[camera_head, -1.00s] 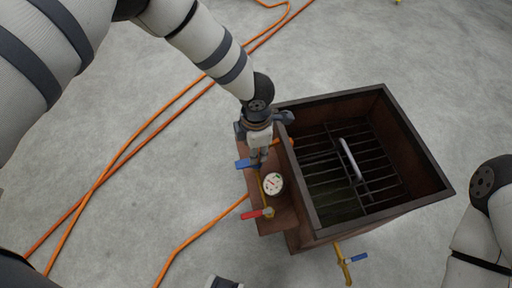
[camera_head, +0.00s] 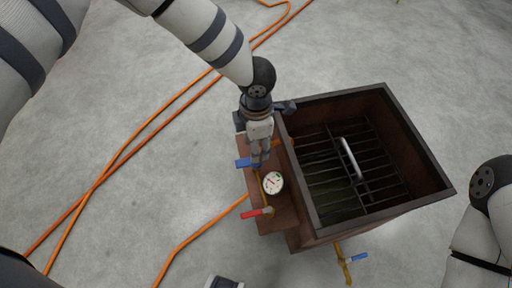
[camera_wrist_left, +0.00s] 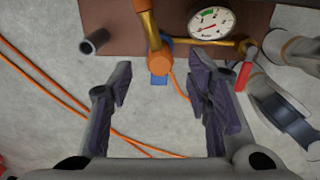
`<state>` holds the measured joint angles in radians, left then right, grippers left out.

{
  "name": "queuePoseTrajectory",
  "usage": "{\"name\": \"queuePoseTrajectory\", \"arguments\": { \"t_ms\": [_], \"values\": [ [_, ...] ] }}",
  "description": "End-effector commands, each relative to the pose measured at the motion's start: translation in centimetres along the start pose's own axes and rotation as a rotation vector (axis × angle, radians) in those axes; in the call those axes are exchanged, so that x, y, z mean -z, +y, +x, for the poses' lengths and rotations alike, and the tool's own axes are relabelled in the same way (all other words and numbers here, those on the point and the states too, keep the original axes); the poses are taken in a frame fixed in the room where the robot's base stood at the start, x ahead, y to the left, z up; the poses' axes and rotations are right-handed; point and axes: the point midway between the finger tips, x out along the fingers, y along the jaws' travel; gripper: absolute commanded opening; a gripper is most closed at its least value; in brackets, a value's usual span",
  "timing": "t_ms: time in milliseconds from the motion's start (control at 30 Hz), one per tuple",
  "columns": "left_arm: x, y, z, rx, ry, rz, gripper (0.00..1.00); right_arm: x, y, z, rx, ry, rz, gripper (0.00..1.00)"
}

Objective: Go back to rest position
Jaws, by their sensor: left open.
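My left gripper (camera_head: 261,155) hangs over the brown side shelf (camera_head: 282,212) of the burn pan, pointing down. Its two fingers stand apart in the left wrist view (camera_wrist_left: 160,80), with nothing held between them. Just beyond the fingertips is a brass valve (camera_wrist_left: 154,42) with a blue handle (camera_head: 247,163). I cannot tell whether the fingers touch it. Beside it are a round white pressure gauge (camera_head: 273,183) and a red valve handle (camera_head: 257,213). My right arm shows at the right edge in the head view; its gripper is out of sight.
The square brown metal pan (camera_head: 420,160) with a dark grate and a pale bar stands right of my left gripper. A second blue-handled valve (camera_head: 357,258) sticks out at its front. Orange hoses (camera_head: 118,165) cross the grey floor at left, which is otherwise mostly clear.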

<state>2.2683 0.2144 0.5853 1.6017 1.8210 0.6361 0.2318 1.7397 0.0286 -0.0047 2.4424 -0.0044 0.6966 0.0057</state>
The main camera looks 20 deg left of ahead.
Motion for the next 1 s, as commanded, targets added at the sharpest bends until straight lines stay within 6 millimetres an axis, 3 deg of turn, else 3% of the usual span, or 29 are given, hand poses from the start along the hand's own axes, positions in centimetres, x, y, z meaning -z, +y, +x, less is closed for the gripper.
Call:
{"name": "queuePoseTrajectory", "arguments": {
  "t_ms": [100,300,567,667,767,867,1000],
  "values": [
    [-0.1,0.1,-3.5,-0.001,-0.004,-0.002,0.45,0.0,0.0,0.0,0.0,0.0,0.0,0.4],
    [0.0,0.1,-7.5,-0.001,-0.001,-0.001,0.45,0.0,0.0,0.0,0.0,0.0,0.0,0.4],
    [0.5,-0.1,-8.2,-0.006,0.014,0.024,0.45,0.0,0.0,-0.2,0.0,0.003,0.0,0.4],
    [4.3,-1.1,-6.2,-0.058,0.102,0.233,0.45,0.0,0.0,-1.9,0.002,0.029,0.001,0.4],
    [11.1,-3.7,-4.0,-0.103,0.219,0.686,0.45,0.3,-0.1,-5.0,0.004,0.085,0.003,0.4],
    [17.3,-8.3,-3.6,-0.067,0.243,1.204,0.45,0.8,-0.1,-8.4,0.008,0.156,0.004,0.4],
    [24.5,-16.6,-5.8,0.072,0.11,1.795,0.45,1.9,-0.2,-12.8,0.012,0.26,0.005,0.4]
  ]
}}
